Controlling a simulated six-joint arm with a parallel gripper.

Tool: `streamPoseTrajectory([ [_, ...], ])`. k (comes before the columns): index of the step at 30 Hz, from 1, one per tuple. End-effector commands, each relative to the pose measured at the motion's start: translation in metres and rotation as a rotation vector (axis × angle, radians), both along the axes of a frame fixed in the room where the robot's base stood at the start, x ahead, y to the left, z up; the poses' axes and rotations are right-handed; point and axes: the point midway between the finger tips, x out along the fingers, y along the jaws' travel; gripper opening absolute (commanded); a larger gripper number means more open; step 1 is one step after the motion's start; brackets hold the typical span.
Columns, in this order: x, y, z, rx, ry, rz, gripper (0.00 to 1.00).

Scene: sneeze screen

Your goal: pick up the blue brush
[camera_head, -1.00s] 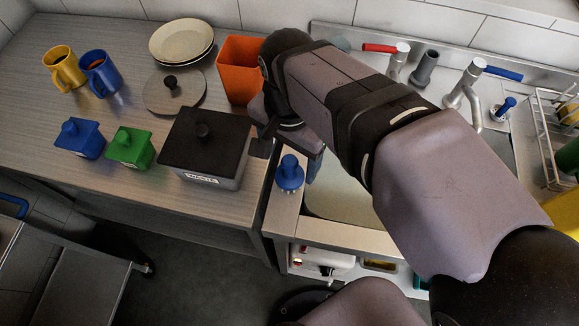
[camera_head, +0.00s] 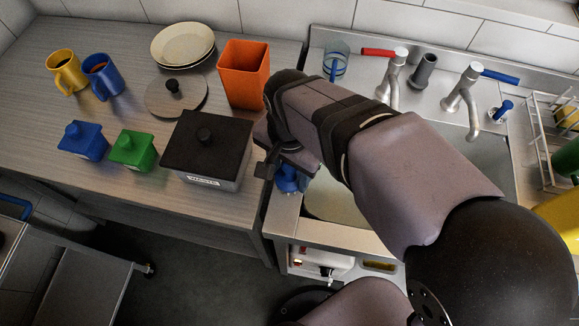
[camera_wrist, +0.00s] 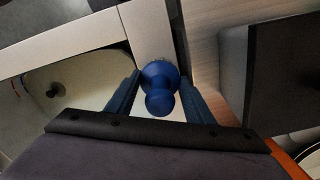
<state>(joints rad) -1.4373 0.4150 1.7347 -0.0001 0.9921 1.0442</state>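The blue brush (camera_head: 287,181) stands on the narrow front-left rim of the sink, partly hidden by my gripper in the head view. In the wrist view the brush (camera_wrist: 160,90) has a round knob above a wider round base with bristles at its edge. My gripper (camera_wrist: 160,82) is over it, with one blue finger on each side of the brush. The fingers look open, with a narrow gap beside the knob; contact at the base cannot be told.
A black-lidded waste box (camera_head: 206,150) and an orange bin (camera_head: 243,75) stand close by on the counter. The sink basin (camera_head: 335,203) lies right of the brush. Taps (camera_head: 461,97), a glass (camera_head: 336,60) and another small blue-handled item (camera_head: 503,110) are behind.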

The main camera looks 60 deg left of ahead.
Motion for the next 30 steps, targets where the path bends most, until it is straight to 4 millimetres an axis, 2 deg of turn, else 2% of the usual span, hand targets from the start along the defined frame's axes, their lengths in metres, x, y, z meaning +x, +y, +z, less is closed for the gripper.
streamPoseTrajectory([
  [8,0.000,0.000,0.001,0.001,-0.001,0.000,0.25],
  [13,0.000,0.001,0.010,0.003,0.000,0.000,0.25],
  [24,0.000,0.001,0.069,0.006,-0.001,0.000,0.25],
  [30,0.000,0.001,0.093,0.003,0.000,0.000,0.25],
])
